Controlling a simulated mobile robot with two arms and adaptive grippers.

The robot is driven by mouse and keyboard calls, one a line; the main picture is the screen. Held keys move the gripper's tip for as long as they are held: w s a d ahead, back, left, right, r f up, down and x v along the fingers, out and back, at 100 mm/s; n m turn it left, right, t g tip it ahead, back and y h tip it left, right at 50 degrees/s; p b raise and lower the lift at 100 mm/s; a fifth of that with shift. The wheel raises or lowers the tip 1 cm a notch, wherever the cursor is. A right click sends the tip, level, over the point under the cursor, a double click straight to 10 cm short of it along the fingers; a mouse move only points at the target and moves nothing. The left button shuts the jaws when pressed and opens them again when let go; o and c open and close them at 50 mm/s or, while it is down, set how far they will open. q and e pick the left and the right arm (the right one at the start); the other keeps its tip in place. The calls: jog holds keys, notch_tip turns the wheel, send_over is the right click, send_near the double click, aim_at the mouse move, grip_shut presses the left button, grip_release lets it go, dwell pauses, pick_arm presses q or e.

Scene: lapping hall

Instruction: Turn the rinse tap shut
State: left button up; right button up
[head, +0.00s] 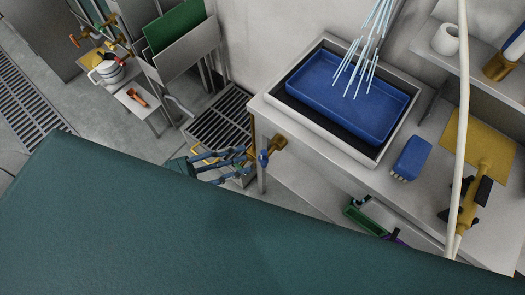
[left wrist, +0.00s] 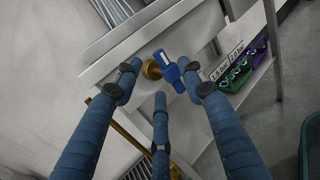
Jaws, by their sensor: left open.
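The rinse tap has a brass body (head: 279,140) and a blue handle (head: 264,158). It sticks out from the front left corner of the wash bench. In the left wrist view its blue handle (left wrist: 172,73) lies just beyond and between my fingertips. My left gripper (head: 246,160) has blue fingers, spread open and empty, close to the handle; whether any finger touches it I cannot tell. Pale blue water streams (head: 367,45) fall into a blue tray (head: 335,90) set in the basin. My right gripper is not in view.
The bench (head: 330,160) carries a blue brush (head: 411,157) and a yellow tool (head: 464,205). A pale hose (head: 461,120) hangs in front. Green and purple bins (left wrist: 235,76) sit on the lower shelf. A floor grate (head: 221,118) lies left of the bench.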

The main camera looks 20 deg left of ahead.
aim_at(263, 154)
pick_arm(q)
jog(key=x, duration=0.7)
jog(key=shift+w+d, duration=0.1)
jog(key=shift+w, duration=0.1)
grip_shut()
